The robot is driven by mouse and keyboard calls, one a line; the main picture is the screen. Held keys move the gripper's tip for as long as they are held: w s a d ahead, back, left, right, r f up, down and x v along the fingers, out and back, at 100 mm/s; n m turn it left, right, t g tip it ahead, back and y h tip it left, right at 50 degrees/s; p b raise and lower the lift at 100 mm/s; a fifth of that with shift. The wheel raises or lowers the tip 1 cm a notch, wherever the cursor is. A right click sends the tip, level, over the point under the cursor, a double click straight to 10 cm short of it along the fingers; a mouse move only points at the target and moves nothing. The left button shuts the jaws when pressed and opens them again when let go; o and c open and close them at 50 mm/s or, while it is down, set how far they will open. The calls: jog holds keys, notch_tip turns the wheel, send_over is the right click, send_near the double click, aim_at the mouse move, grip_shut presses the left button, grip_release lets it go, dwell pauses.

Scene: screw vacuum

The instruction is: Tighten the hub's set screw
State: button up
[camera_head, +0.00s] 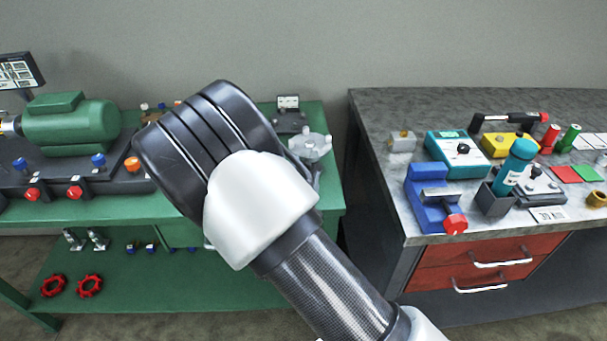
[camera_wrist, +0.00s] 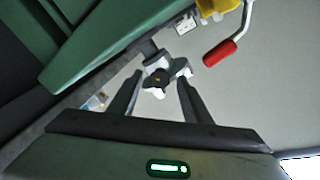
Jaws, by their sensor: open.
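In the wrist view, a pale, lobed hub-like piece (camera_wrist: 180,68) with a dark round knob or screw head (camera_wrist: 157,79) shows between the fingers of my gripper (camera_wrist: 160,77). The fingers are apart, one on each side of the dark part, and I see no grip on it. I cannot tell how far in front of the fingertips it lies. In the head view, a pale grey lobed wheel (camera_head: 310,146) stands at the right end of the green bench, beside my dark wrist. It may be the same piece. My fingers are hidden there, and the set screw is not clear.
The green bench (camera_head: 330,196) holds a green motor (camera_head: 72,125) at left. A small device (camera_head: 289,113) stands behind the wheel. A grey-topped cabinet (camera_head: 375,110) at right carries a blue vise (camera_head: 428,200) and tools. The wrist view shows a red-handled crank (camera_wrist: 219,53) at upper right.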

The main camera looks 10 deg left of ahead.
jog(key=c, duration=1)
jog(key=shift+c, duration=0.2)
